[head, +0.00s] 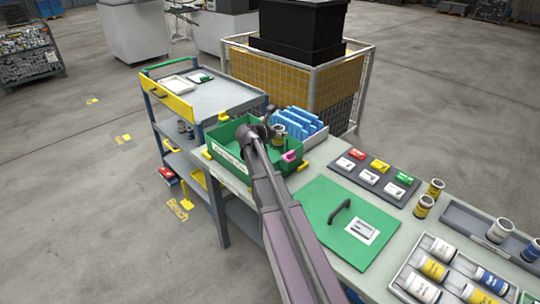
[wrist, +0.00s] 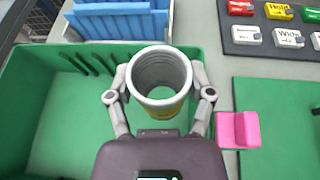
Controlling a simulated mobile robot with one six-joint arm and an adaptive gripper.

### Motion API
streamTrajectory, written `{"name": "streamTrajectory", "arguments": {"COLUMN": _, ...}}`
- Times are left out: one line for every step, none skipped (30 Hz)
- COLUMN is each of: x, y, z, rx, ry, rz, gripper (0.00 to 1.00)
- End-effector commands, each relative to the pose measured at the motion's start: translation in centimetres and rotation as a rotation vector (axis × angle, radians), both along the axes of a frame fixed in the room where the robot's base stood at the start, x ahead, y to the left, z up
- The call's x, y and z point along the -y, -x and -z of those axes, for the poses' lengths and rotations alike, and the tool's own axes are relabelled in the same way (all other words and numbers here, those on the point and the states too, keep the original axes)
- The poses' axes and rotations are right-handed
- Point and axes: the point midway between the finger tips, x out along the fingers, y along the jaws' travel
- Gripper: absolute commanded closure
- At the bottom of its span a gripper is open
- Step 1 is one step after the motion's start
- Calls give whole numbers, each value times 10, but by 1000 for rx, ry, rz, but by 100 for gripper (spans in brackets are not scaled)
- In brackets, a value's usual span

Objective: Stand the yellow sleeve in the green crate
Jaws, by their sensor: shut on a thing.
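My gripper (wrist: 160,97) is shut on the yellow sleeve (wrist: 168,111), a grey hollow cylinder with a yellow band, mostly hidden below its rim. Its open end faces up toward the wrist camera and it looks about upright. In the head view the sleeve (head: 279,132) is at the right part of the green crate (head: 222,137), and my arm covers part of the crate. In the wrist view the crate (wrist: 55,125) spreads left of and below the sleeve. I cannot tell whether the sleeve touches the crate floor.
A blue rack (head: 303,122) stands behind the crate. A pink piece (head: 289,156) is at the crate's right wall. A green panel with a handle (head: 322,205), a dark board of coloured tags (head: 374,178), two standing sleeves (head: 424,207) and a tray of several sleeves (head: 405,281) lie to the right.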

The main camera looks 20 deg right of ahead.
Motion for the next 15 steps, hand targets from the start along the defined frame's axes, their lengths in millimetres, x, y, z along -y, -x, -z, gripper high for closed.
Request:
{"name": "streamTrajectory", "arguments": {"x": 0, "y": 0, "z": 7, "rx": 0, "ry": 1, "rz": 0, "gripper": 93}}
{"name": "streamTrajectory", "arguments": {"x": 0, "y": 0, "z": 10, "rx": 0, "ry": 1, "rz": 0, "gripper": 93}}
{"name": "streamTrajectory", "arguments": {"x": 0, "y": 0, "z": 13, "rx": 0, "ry": 1, "rz": 0, "gripper": 93}}
{"name": "streamTrajectory", "arguments": {"x": 0, "y": 0, "z": 16, "rx": 0, "ry": 1, "rz": 0, "gripper": 93}}
{"name": "streamTrajectory", "arguments": {"x": 0, "y": 0, "z": 19, "rx": 0, "ry": 1, "rz": 0, "gripper": 93}}
{"name": "streamTrajectory", "arguments": {"x": 0, "y": 0, "z": 23, "rx": 0, "ry": 1, "rz": 0, "gripper": 93}}
{"name": "streamTrajectory", "arguments": {"x": 0, "y": 0, "z": 26, "rx": 0, "ry": 1, "rz": 0, "gripper": 93}}
{"name": "streamTrajectory", "arguments": {"x": 0, "y": 0, "z": 29, "rx": 0, "ry": 1, "rz": 0, "gripper": 93}}
{"name": "streamTrajectory", "arguments": {"x": 0, "y": 0, "z": 33, "rx": 0, "ry": 1, "rz": 0, "gripper": 93}}
{"name": "streamTrajectory", "arguments": {"x": 0, "y": 0, "z": 36, "rx": 0, "ry": 1, "rz": 0, "gripper": 93}}
{"name": "streamTrajectory", "arguments": {"x": 0, "y": 0, "z": 38, "rx": 0, "ry": 1, "rz": 0, "gripper": 93}}
{"name": "streamTrajectory", "arguments": {"x": 0, "y": 0, "z": 42, "rx": 0, "ry": 1, "rz": 0, "gripper": 93}}
{"name": "streamTrajectory", "arguments": {"x": 0, "y": 0, "z": 44, "rx": 0, "ry": 1, "rz": 0, "gripper": 93}}
{"name": "streamTrajectory", "arguments": {"x": 0, "y": 0, "z": 47, "rx": 0, "ry": 1, "rz": 0, "gripper": 93}}
{"name": "streamTrajectory", "arguments": {"x": 0, "y": 0, "z": 49, "rx": 0, "ry": 1, "rz": 0, "gripper": 93}}
